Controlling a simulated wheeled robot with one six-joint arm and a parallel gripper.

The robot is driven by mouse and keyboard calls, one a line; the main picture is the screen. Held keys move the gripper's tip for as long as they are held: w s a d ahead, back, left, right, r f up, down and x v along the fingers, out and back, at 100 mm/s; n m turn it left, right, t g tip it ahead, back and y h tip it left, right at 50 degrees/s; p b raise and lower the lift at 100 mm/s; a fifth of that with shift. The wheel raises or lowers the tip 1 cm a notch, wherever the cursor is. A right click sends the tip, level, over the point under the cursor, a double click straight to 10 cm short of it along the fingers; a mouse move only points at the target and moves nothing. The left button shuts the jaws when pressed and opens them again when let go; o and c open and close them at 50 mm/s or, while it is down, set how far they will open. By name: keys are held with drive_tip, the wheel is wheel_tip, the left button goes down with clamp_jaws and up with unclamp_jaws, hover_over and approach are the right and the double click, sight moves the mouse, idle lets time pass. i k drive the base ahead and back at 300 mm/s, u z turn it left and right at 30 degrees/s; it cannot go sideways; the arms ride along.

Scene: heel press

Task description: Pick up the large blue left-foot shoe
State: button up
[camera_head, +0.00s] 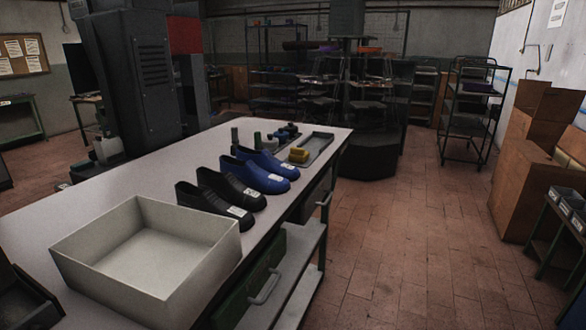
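Two blue shoes stand side by side on the white-topped table (35,232), toes pointing to the right. The nearer blue shoe (250,176) has a white label on its toe. The farther blue shoe (268,160) stands just behind it, also labelled and partly hidden. I cannot read the labels, so I cannot tell which is the left-foot one or its size. My gripper is not in view.
Black shoes (224,188) stand close in front of the blue ones. An empty whitish open box (92,268) fills the table's near end. The brick floor at right is clear.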

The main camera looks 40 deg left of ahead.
sight(262, 159)
drive_tip(key=u, duration=0.05)
drive_tip(key=i, duration=1.35)
drive_tip(key=u, duration=0.4)
drive_tip(key=i, duration=1.25)
drive_tip(key=u, duration=1.7)
drive_tip(key=i, duration=0.8)
drive_tip(key=u, duration=0.85)
